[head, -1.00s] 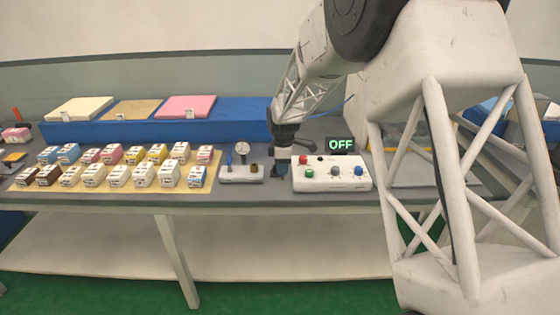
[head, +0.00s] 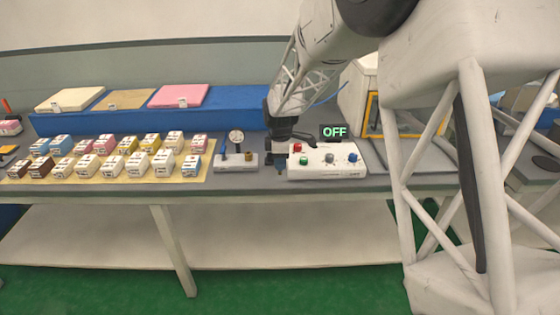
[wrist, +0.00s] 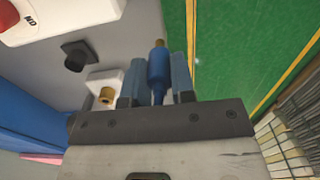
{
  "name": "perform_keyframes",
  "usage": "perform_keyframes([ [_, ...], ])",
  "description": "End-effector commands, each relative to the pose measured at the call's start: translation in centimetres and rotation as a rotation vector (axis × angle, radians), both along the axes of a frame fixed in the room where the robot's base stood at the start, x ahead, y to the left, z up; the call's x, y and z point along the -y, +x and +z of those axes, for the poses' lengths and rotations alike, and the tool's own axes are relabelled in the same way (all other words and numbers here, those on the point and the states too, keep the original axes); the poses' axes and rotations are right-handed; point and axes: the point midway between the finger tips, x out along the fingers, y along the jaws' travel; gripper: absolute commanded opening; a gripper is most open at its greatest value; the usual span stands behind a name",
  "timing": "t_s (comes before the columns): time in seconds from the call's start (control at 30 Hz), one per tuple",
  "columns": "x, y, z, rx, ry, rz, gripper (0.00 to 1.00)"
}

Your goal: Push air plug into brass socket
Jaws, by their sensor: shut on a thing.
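My gripper (wrist: 158,85) is shut on the blue air plug (wrist: 158,68), which has a brass tip (wrist: 159,43) pointing away from the gripper. In the head view my gripper (head: 279,163) hangs between the small white fitting block (head: 226,167) and the control box, near the table's front edge. The brass socket (wrist: 106,96) stands on the white block, to the left of the plug in the wrist view and clear of it. In the head view the socket (head: 248,157) is at the block's right end, left of my gripper. The plug and socket are apart.
The white control box (head: 327,172) with coloured buttons stands right of my gripper, with an OFF sign (head: 334,131) behind it. Several small boxes cover a mat (head: 207,172) at left.

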Motion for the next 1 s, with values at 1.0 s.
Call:
perform_keyframes([
  [1.0,0.0,0.0,2.3,0.001,0.0,0.0,0.0],
])
